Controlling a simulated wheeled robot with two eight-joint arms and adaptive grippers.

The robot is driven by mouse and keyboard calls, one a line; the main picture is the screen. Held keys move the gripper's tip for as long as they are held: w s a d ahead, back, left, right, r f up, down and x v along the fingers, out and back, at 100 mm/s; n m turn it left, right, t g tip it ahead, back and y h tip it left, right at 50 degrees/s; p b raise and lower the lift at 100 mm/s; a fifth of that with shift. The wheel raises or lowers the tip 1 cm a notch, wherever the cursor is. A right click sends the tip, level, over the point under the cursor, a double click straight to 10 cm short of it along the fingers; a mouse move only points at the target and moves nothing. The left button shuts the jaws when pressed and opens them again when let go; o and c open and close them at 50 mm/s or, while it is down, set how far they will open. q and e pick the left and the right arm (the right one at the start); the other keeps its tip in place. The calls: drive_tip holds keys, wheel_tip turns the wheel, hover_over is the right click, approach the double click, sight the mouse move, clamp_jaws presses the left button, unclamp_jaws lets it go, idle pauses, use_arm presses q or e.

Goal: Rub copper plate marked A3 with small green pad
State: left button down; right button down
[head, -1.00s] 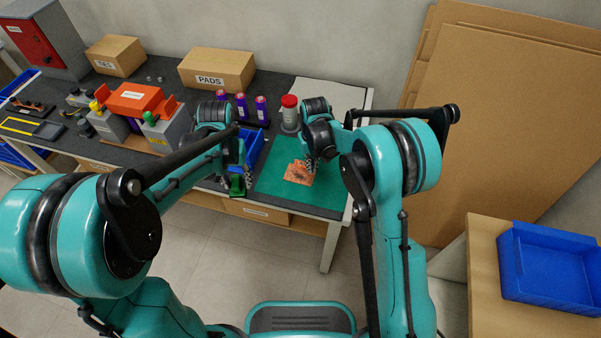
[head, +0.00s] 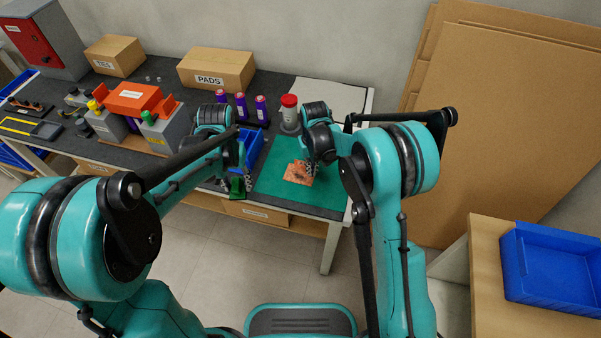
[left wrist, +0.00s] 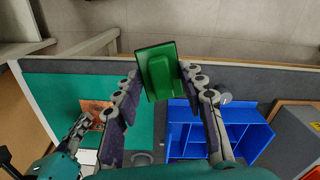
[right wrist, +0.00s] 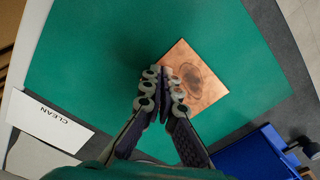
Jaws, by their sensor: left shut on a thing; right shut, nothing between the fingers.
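A copper plate (head: 296,175) with a dark smudge lies on the green mat (head: 268,186). In the right wrist view the plate (right wrist: 203,93) is turned askew, and no A3 mark is legible. My left gripper (head: 236,182) is shut on a small green pad (left wrist: 157,72), holding it by its raised grip at the mat's left front side, apart from the plate. My right gripper (right wrist: 164,74) is shut and empty, its fingertips at the plate's edge. I cannot tell whether they touch it. The plate also shows in the left wrist view (left wrist: 92,112), partly hidden by the right gripper.
A blue bin (left wrist: 255,140) stands beside the mat near my left gripper. A red-capped bottle (head: 289,112) and several purple cylinders stand behind. A white sheet marked CLEAN (right wrist: 48,122) lies beyond the mat. The PADS box (head: 215,70) is at the back.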

use_arm(q)
drive_tip(key=shift+r, duration=0.1)
use_arm(e)
drive_tip(key=shift+r, duration=0.1)
